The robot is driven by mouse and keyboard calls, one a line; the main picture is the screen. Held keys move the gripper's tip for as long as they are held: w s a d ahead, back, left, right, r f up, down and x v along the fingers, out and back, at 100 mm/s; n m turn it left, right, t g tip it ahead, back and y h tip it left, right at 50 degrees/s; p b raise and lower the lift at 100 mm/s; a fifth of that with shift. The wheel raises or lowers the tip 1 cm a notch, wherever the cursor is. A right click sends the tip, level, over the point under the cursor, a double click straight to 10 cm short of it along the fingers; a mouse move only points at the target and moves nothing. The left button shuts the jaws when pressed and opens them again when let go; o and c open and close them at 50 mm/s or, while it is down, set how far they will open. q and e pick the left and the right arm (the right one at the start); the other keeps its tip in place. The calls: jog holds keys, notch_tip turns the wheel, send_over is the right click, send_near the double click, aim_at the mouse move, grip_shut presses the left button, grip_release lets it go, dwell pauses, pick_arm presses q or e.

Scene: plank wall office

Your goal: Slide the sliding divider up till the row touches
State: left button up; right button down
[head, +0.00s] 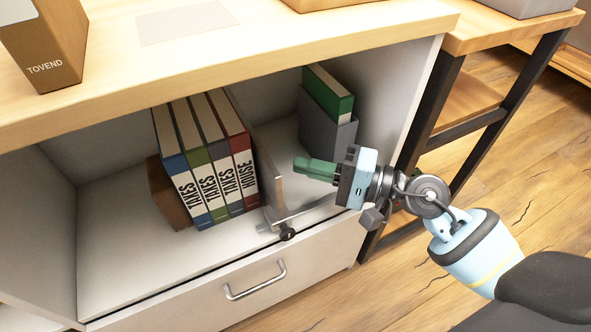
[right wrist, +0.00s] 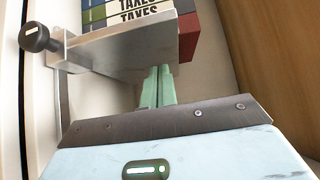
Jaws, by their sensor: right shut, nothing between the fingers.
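The row of binders (head: 205,155) stands upright in the open cabinet, with blue, green, dark and red spines. The sliding divider (head: 276,190) is a thin upright panel just right of the red binder, with a dark knob (head: 287,234) at its front foot. A narrow gap seems to show between them at the front; the back is hidden. My right gripper (head: 297,165) is shut and empty, its green fingers pointing left at the divider's right side. In the right wrist view the fingers (right wrist: 158,72) end close to the divider (right wrist: 125,50); contact is unclear. My left gripper is not in view.
A brown block (head: 168,195) stands left of the row. A grey box and a green book (head: 330,95) stand right of the divider, behind my gripper. The cabinet's right wall (head: 405,110) is close to my wrist. A drawer with a metal handle (head: 256,281) is below.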

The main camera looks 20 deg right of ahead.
jog(key=shift+s+a, duration=0.1)
jog(key=shift+a, duration=1.35)
jog(key=shift+a+p, duration=0.3)
jog(key=shift+a, duration=0.45)
jog(key=shift+s, duration=0.1)
